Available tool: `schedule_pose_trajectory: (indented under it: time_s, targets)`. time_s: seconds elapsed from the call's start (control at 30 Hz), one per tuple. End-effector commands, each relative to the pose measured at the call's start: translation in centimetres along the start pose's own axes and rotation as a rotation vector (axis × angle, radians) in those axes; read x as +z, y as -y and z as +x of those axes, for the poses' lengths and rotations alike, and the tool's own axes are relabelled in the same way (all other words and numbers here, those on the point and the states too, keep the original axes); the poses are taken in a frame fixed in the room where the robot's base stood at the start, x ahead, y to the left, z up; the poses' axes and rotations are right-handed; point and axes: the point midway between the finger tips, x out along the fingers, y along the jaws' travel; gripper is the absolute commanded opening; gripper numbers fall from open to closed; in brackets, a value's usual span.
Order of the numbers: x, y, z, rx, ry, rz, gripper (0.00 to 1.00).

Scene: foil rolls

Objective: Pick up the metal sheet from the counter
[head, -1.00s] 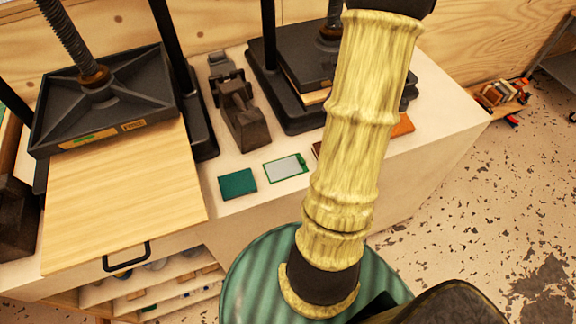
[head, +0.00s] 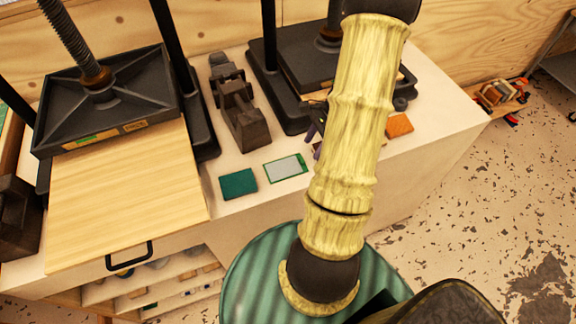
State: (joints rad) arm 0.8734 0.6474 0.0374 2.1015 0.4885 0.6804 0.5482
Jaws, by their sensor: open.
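A thin flat rectangle with a silvery grey face and a green border (head: 286,168) lies on the pale counter (head: 225,205); it looks like the metal sheet. A dark green flat piece (head: 238,184) lies just left of it. My yellow-sleeved arm reaches over the counter to the right of both. A small dark, purplish part of my gripper (head: 315,126) shows past the arm's left edge, behind and right of the silvery sheet and apart from it. The rest of the gripper is hidden behind the arm; it is open.
A large screw press (head: 105,100) with a wooden board (head: 125,190) stands at left, another press (head: 285,110) behind the sheet. A dark metal tool (head: 240,115) stands between them. An orange piece (head: 399,125) lies right of my arm. The counter's front edge is close to the sheet.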

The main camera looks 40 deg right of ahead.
Motion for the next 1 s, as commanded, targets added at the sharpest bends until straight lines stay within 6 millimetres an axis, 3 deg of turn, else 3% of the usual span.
schedule_pose_trajectory:
  time_s: [0.23,0.6,1.0]
  targets:
    - [0.1,0.0,0.8,0.003,0.002,0.001,0.47]
    - [0.2,0.1,5.1,0.002,0.002,0.000,0.47]
    - [0.1,0.1,5.2,0.001,0.000,0.000,0.47]
